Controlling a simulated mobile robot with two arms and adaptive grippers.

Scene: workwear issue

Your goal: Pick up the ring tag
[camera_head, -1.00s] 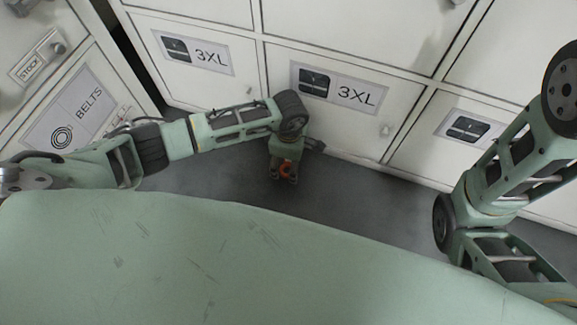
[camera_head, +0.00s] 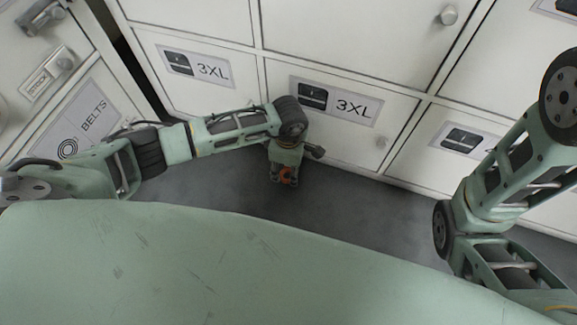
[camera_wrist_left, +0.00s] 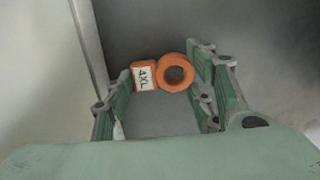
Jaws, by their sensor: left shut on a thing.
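The ring tag (camera_wrist_left: 175,73) is an orange ring with a block that bears a white label reading 4XL. In the left wrist view it sits between the two fingers of my left gripper (camera_wrist_left: 161,80), which is shut on it.
White lockers with 3XL labels (camera_head: 352,106) stand close behind the left gripper. A locker with a BELTS label (camera_head: 85,125) is at the left. Dark grey floor (camera_head: 350,205) is clear to the right of the gripper.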

